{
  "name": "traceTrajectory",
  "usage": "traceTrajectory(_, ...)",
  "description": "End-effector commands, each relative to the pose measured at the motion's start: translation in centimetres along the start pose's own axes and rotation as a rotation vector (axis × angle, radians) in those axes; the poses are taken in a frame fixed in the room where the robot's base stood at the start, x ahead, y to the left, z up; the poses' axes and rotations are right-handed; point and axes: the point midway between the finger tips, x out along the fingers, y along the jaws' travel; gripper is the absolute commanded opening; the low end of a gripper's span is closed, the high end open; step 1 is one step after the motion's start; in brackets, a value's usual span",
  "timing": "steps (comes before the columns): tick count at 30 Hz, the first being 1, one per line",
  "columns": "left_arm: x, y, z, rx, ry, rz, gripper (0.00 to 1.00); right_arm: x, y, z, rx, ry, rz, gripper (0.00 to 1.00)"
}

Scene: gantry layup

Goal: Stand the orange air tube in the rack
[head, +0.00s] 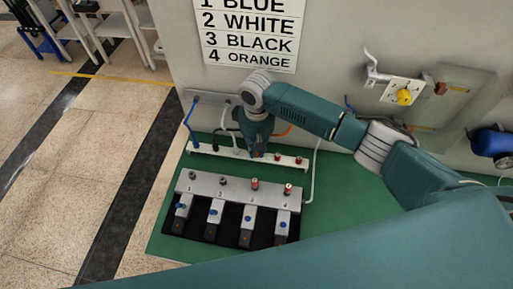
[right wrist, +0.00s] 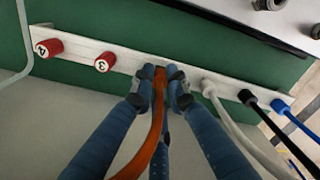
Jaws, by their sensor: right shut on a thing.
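The orange air tube (right wrist: 155,135) runs up the right wrist view to my right gripper (right wrist: 161,82), which is shut on it near its end. In the head view a bit of the orange tube (head: 285,131) shows behind my arm. The rack is a white strip (right wrist: 125,58) on the green mat, also in the head view (head: 205,150). My right gripper (head: 258,152) is at the middle of the rack. The tube's end is over or at the strip; I cannot tell whether it is seated. The left gripper is not in view.
White (right wrist: 212,88), black (right wrist: 250,100) and blue (right wrist: 282,106) tubes stand along the rack beside my gripper. Red caps numbered 3 (right wrist: 103,64) and 4 (right wrist: 50,48) sit on its other side. A grey block (head: 238,187) with several ports and a sign (head: 248,35) are near.

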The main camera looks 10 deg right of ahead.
Motion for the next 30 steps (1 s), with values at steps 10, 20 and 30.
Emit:
traceTrajectory(10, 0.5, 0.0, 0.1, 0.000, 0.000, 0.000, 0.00, 1.0, 0.0, 0.0, -0.001, 0.000, 0.000, 0.00)
traceTrajectory(20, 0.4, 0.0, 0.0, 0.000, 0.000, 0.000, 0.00, 0.9, 0.0, 0.0, 0.000, 0.000, 0.000, 0.36)
traceTrajectory(30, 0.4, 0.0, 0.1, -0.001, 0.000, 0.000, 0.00, -2.1, 0.1, -0.1, -0.001, 0.005, 0.000, 0.36)
